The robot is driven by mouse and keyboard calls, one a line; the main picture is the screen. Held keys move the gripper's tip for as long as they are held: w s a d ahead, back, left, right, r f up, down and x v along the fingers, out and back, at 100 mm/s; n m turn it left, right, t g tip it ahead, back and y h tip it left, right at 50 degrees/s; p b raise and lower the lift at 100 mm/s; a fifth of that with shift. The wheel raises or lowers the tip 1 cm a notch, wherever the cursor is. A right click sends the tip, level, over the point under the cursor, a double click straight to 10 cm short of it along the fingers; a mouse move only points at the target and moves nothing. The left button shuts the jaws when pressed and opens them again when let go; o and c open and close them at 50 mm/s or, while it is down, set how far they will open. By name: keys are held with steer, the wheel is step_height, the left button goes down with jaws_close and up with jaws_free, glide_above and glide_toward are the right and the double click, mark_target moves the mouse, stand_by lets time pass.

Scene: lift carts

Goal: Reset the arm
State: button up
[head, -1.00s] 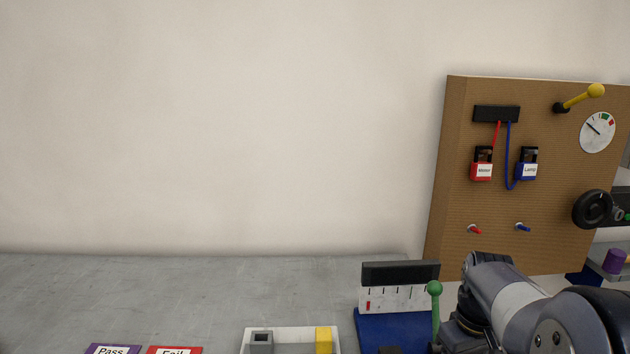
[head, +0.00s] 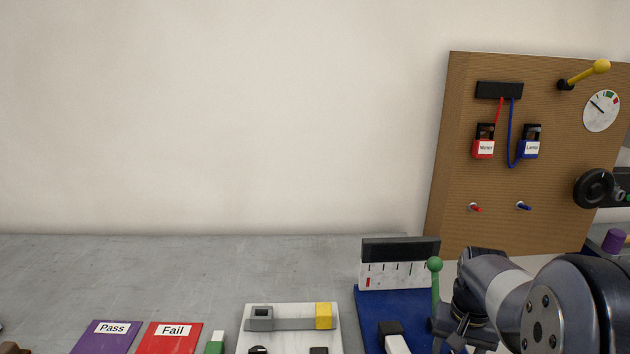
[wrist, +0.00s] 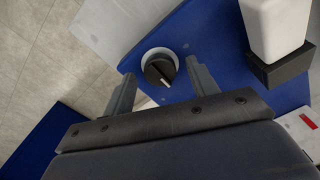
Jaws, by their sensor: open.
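My arm (head: 510,290) reaches in from the right in the head view, with my gripper (head: 458,338) low in the picture beside a green-knobbed lever (head: 435,266). In the wrist view my gripper (wrist: 160,85) is open, with its two fingers apart and nothing held between them. A black dial knob (wrist: 160,69) on a white round base shows between and beyond the fingertips, on a blue base plate (wrist: 200,35). I cannot tell whether the fingers touch it.
The blue station (head: 370,310) carries a scale panel (head: 395,275) and a white-handled part (head: 395,340). Pass (head: 105,338) and Fail (head: 172,335) mats and a white fixture (head: 247,325) lie left. A pegboard (head: 480,230) stands behind. The grey table's back left is clear.

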steer(key=m+b, duration=0.1)
steer(key=m, duration=0.4)
steer(key=shift+m+b, duration=0.3)
steer(key=m+b, duration=0.2)
steer(key=m, duration=0.3)
steer(key=shift+r, duration=1.4)
